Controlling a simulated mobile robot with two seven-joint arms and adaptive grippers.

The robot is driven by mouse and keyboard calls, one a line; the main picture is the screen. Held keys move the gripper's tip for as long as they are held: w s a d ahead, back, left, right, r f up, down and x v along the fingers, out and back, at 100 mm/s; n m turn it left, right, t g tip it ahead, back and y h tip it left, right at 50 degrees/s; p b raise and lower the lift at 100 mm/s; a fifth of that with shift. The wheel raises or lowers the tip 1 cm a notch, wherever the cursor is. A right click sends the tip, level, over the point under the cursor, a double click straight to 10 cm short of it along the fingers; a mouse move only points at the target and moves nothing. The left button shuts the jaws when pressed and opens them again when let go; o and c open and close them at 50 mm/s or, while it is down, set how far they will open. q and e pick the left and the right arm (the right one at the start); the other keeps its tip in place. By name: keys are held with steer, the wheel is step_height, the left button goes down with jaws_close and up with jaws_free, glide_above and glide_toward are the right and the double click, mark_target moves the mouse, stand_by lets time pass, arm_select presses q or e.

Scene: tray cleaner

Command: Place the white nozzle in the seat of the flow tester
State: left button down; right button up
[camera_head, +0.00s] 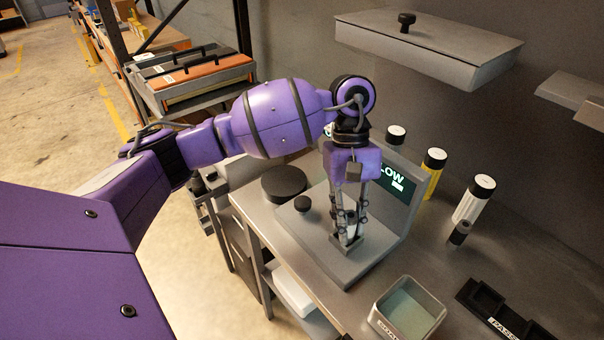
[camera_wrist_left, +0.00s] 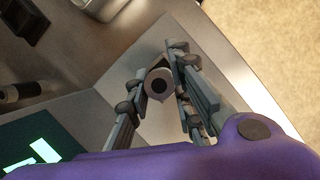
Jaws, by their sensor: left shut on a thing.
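The flow tester (camera_head: 372,262) is a grey L-shaped stand on the bench, with a dark screen (camera_head: 404,182) on its upright back that reads "LOW", partly covered by my arm. My left gripper (camera_head: 347,236) points down over its base and is shut on the white nozzle (camera_head: 351,229). In the left wrist view the nozzle (camera_wrist_left: 159,85) shows end-on as a pale ring with a dark centre, between the two fingers. A small grey block, seemingly the seat (camera_head: 342,248), is right at the fingertips. I cannot tell whether the nozzle touches it. My right gripper is not in view.
An open grey bin (camera_head: 436,309) and a dark labelled tray (camera_head: 493,302) are at the front right. Yellow and white bottles (camera_head: 474,200) stand along the wall.

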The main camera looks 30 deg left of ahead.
arm_select(q)
steer(key=shift+f+b, duration=0.3)
steer(key=shift+f, duration=0.1)
steer(key=c, duration=1.9)
jaws_free()
steer(key=o, duration=0.3)
steer(key=shift+o, duration=0.2)
